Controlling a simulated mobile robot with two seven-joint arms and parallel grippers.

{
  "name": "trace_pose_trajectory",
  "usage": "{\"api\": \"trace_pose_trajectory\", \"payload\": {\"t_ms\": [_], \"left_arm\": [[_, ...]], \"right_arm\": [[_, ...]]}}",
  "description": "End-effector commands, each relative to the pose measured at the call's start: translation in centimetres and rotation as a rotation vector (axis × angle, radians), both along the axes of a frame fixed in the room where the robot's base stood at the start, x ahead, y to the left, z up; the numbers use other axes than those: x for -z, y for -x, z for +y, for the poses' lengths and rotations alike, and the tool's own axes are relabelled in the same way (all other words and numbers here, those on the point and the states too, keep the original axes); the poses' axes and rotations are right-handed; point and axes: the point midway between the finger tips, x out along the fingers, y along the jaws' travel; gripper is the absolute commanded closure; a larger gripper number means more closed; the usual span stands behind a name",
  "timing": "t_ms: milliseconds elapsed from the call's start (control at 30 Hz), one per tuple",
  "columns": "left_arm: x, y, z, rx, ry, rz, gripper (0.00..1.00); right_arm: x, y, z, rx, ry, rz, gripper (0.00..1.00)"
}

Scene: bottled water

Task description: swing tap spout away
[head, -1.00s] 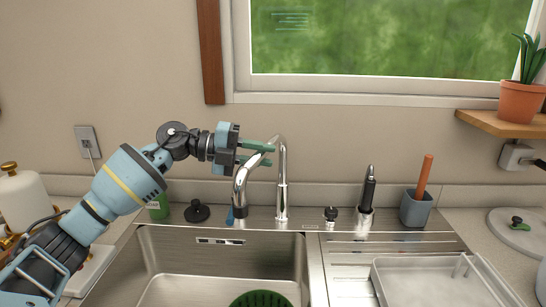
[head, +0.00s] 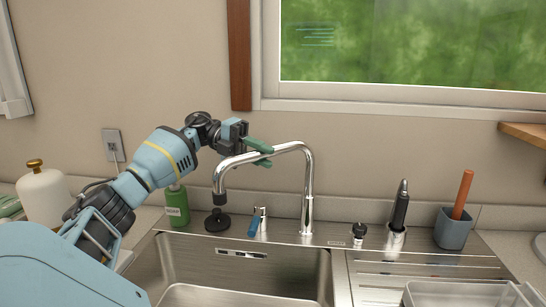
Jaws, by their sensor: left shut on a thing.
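The chrome tap spout (head: 285,149) arches left from its upright pipe (head: 308,195) behind the sink. Its dark-tipped outlet (head: 219,185) hangs at the left, above the rear deck near a black plug (head: 217,222). My left gripper (head: 262,153) is shut on the spout, with its green fingers on either side of the upper, level stretch. A tap lever with a blue handle (head: 254,225) stands left of the pipe's base. My right gripper is not in view.
The steel sink (head: 180,262) lies in front, with a drainboard (head: 375,270) to its right. A green soap bottle (head: 177,206) stands left of the plug. A black sprayer (head: 399,209) and a grey cup (head: 453,230) stand to the right.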

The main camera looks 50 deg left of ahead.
Motion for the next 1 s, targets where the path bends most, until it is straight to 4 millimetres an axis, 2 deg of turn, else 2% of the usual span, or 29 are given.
{"api": "trace_pose_trajectory", "payload": {"t_ms": [300,333,500,800,1000], "left_arm": [[0.0,0.0,0.1,-0.001,-0.001,0.000,1.00],[0.0,0.0,0.1,-0.001,-0.001,0.000,0.75],[0.0,0.0,0.1,-0.001,-0.001,0.000,0.55],[0.0,0.1,0.2,-0.001,-0.001,0.001,0.55],[-0.3,0.8,2.1,-0.004,-0.001,0.001,0.55]], "right_arm": [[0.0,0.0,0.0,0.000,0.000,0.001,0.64],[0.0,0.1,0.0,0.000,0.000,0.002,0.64],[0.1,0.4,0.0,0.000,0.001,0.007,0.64],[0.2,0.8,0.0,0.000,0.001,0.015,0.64],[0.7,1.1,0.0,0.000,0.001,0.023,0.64]]}}
